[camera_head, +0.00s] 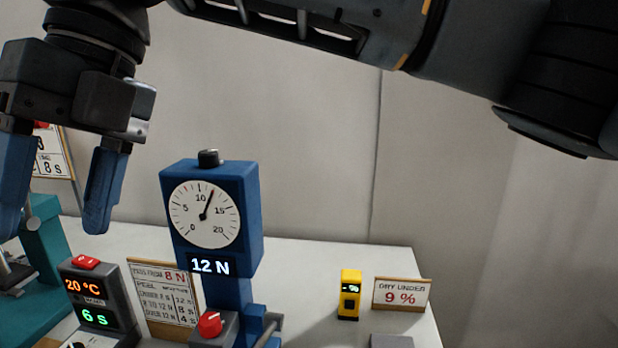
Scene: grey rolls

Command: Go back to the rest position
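My gripper (58,215) hangs at the upper left, above the left end of the table. Its two blue fingers point down and stand well apart, with nothing visible between them. The left finger is partly cut off by the picture's edge. My arm runs across the top of the view. No rest position mark shows.
A blue force gauge (249,215) reading 12 N stands right of my gripper on the white table (300,262). A grey timer box (113,292), a value card (163,297), a yellow meter (349,296) and a "dry under 9 %" sign (401,295) stand nearby. A teal device (50,245) is at left.

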